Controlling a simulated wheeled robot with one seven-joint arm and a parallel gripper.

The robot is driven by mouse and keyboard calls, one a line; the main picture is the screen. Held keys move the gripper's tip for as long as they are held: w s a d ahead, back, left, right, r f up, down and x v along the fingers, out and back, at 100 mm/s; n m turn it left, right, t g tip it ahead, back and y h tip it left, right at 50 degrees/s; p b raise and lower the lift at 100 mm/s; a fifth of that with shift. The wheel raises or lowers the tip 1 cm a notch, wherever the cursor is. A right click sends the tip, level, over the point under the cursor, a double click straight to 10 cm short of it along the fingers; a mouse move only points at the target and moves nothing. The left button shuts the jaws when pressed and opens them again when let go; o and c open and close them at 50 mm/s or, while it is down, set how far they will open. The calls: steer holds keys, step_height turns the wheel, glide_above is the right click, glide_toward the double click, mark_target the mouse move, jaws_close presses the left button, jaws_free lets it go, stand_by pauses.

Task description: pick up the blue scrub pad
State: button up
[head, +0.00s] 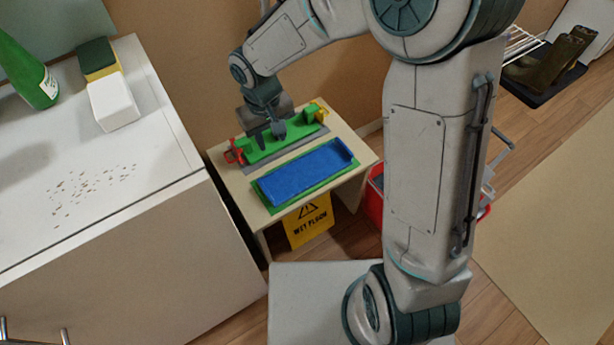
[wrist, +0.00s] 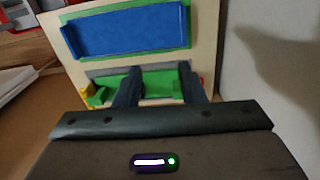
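The blue scrub pad (head: 306,172) lies flat on a green mat (head: 290,204) on a small wooden table, with its right end raised. In the wrist view the pad (wrist: 125,32) is at the top, beyond my fingers. My gripper (head: 270,140) is above a green piece (head: 292,142) at the back of the table, behind the pad and apart from it. In the wrist view my gripper (wrist: 159,72) shows two dark fingers with a wide gap. Nothing is seen held between them. Whether the fingers touch the green piece I cannot tell.
A red piece (head: 235,152) and a yellow piece (head: 321,112) stand at the back strip's ends. A white counter (head: 130,190) stands left, with a green bottle (head: 28,75) and a sponge (head: 97,58). A yellow wet-floor sign (head: 309,222) is below the table front.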

steer(key=a+f+b, duration=0.2)
steer(key=a+f, duration=0.2)
steer(key=f, duration=0.2)
steer(key=b, duration=0.3)
glide_above(262, 184)
steer(key=shift+n, duration=0.4)
steer(key=f, duration=0.8)
steer(key=shift+d, duration=0.3)
steer(key=shift+a+f+b, duration=0.2)
steer(key=shift+f+b, duration=0.45)
steer(key=shift+f, duration=0.8)
steer(key=shift+a+f+b, duration=0.2)
steer(key=shift+f+b, duration=0.45)
steer(key=shift+f, duration=0.75)
steer(key=shift+r, duration=0.1)
jaws_close()
